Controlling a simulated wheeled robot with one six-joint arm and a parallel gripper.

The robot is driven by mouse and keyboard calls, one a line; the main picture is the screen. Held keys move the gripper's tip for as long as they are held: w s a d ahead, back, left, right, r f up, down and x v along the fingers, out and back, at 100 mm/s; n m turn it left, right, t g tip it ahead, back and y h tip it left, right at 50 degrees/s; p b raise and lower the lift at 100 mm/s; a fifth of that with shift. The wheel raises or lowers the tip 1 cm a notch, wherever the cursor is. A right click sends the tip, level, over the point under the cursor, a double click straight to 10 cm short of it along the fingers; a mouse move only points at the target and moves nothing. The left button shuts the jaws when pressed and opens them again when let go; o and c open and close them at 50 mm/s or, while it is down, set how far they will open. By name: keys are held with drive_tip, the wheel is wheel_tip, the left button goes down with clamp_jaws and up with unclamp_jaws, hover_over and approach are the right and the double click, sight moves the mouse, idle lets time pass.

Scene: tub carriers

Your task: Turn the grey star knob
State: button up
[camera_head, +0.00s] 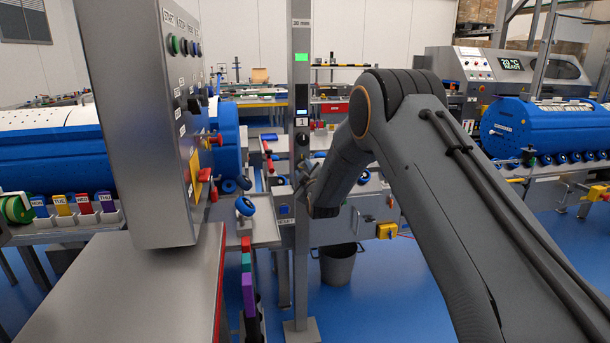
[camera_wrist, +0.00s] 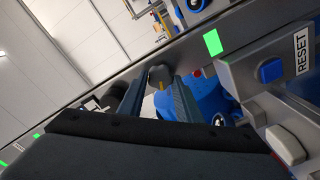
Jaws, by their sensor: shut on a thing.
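The grey star knob (camera_wrist: 160,74) shows in the wrist view between the tips of my two dark fingers. It sits at the long grey post, which runs slanted across that view. My gripper (camera_wrist: 160,82) is shut on the knob, with one finger on each side. In the head view my gripper (camera_head: 308,182) is at the upright grey post (camera_head: 301,230), below its small display. The knob cannot be made out clearly there. My wrist hides part of the post's surroundings.
A grey control cabinet (camera_head: 150,120) stands close on the left above a metal table (camera_head: 120,285). A bin (camera_head: 338,266) stands on the blue floor behind the post. In the wrist view, a panel with a blue button (camera_wrist: 270,70) labelled RESET is close on the right.

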drive_tip(key=shift+f+n+b, duration=0.1)
drive_tip(key=shift+n+b, duration=0.55)
drive_tip(key=shift+n, duration=0.95)
drive_tip(key=o, duration=1)
drive_tip(key=shift+o, duration=0.2)
drive_tip(key=b+v, duration=0.1)
drive_tip(key=v, duration=0.7)
